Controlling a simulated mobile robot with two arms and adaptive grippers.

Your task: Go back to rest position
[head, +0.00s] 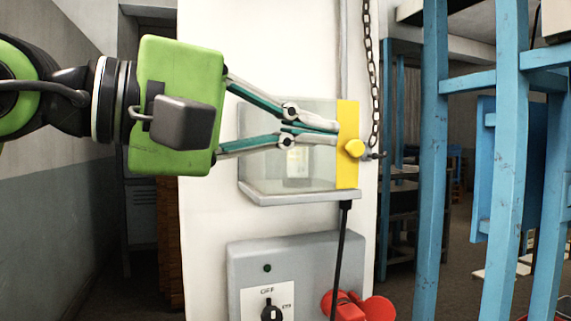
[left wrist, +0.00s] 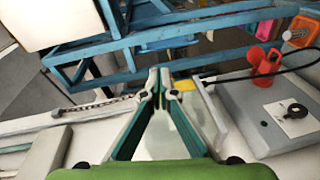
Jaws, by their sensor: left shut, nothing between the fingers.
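My left gripper (head: 337,133) reaches in from the left in the head view, with a green body and teal and grey fingers. Its fingertips are together with nothing between them. Whether the tips touch the box cannot be told. The left gripper (left wrist: 161,76) also shows in the left wrist view, fingers meeting at the tips. My right gripper is not in view.
Below the box, a grey switch panel (head: 300,250) carries a black rotary knob and red plugs (head: 358,307). A chain (head: 372,80) hangs at the pillar's right side. A blue frame (head: 508,150) stands at the right. A black cable (head: 342,250) runs down from the box.

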